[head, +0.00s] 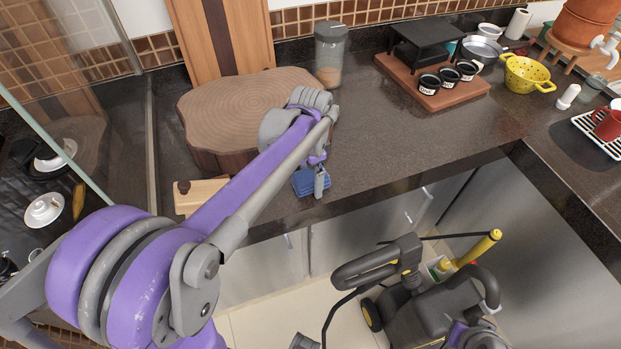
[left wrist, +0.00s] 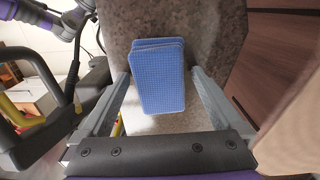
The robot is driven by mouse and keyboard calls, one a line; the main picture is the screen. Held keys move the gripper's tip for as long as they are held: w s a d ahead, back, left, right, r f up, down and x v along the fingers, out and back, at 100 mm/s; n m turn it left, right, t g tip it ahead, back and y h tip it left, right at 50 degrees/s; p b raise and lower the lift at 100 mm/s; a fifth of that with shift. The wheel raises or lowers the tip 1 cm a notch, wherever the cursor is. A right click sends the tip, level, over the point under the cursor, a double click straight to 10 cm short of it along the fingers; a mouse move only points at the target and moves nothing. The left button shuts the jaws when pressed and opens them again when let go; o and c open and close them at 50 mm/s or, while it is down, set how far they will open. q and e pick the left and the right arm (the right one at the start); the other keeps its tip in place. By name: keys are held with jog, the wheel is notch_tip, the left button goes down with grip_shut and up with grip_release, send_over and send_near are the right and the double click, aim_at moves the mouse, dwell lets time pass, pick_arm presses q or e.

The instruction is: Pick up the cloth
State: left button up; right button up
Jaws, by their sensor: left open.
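The blue cloth (head: 306,181) lies folded at the front edge of the dark counter, partly hidden by my left gripper in the head view. In the left wrist view the cloth (left wrist: 158,80) is a stacked blue rectangle with a fine grid texture. My left gripper (head: 320,180) is over the cloth at the counter's edge. In the left wrist view its fingers (left wrist: 160,90) are apart, one on each side of the cloth, with a gap on both sides. My right gripper is not clearly visible.
A round wooden slab (head: 230,105) and a small wooden board (head: 198,196) lie left of the cloth. A glass jar (head: 329,60) stands behind. A vacuum-like machine (head: 420,300) stands on the floor in front. The counter (head: 420,140) to the right is clear.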

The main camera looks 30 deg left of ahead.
aim_at(310, 175)
pick_arm(q)
jog(key=shift+c, duration=0.2)
jog(key=c, duration=1.2)
jog(key=shift+r, duration=0.1)
notch_tip(310, 175, up, 10)
jog(key=shift+f+p, duration=0.1)
jog(key=shift+p, duration=0.2)
jog(key=o, duration=0.6)
jog(key=c, duration=0.4)
jog(key=shift+c, duration=0.4)
